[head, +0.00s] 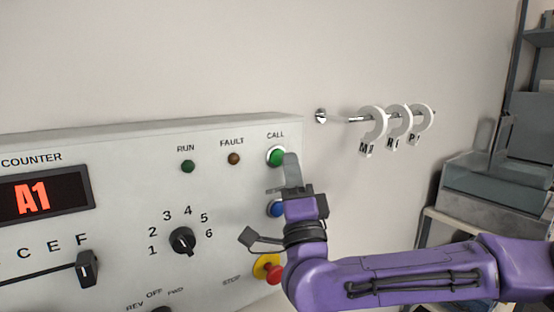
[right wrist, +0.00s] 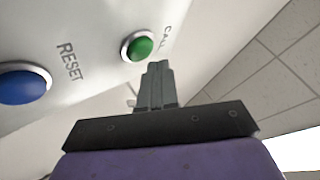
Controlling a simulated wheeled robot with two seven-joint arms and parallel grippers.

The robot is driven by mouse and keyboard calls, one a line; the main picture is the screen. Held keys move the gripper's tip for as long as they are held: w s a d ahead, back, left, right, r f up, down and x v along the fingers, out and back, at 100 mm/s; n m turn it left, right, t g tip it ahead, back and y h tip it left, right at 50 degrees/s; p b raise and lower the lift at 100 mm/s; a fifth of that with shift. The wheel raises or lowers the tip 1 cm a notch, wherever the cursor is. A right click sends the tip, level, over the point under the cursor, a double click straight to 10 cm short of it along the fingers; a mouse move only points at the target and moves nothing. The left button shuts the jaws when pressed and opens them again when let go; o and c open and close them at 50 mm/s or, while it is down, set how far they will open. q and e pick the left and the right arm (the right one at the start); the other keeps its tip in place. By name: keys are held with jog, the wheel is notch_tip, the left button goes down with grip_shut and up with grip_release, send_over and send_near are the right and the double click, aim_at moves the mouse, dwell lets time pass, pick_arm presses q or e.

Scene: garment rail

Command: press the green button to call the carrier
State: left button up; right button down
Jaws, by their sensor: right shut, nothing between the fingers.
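The green CALL button (head: 275,156) sits at the upper right of the grey control panel (head: 110,150). In the right wrist view the green button (right wrist: 141,47) is just beyond my fingertips. My right gripper (head: 290,160) is shut and empty, its fingertips beside and just right of the green button in the head view. In the right wrist view its fingertips (right wrist: 158,66) point up just below the button's rim. I cannot tell whether they touch it. My left gripper is in neither view.
A blue RESET button (right wrist: 22,86) is below the green one, partly hidden by my gripper in the head view. A red STOP button (head: 272,270) is lower down. A wall rail (head: 354,119) with white tags is right of the panel. Shelves (head: 490,205) stand further right.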

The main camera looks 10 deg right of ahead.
jog(key=shift+w+a, duration=0.15)
jog(key=shift+w, duration=0.25)
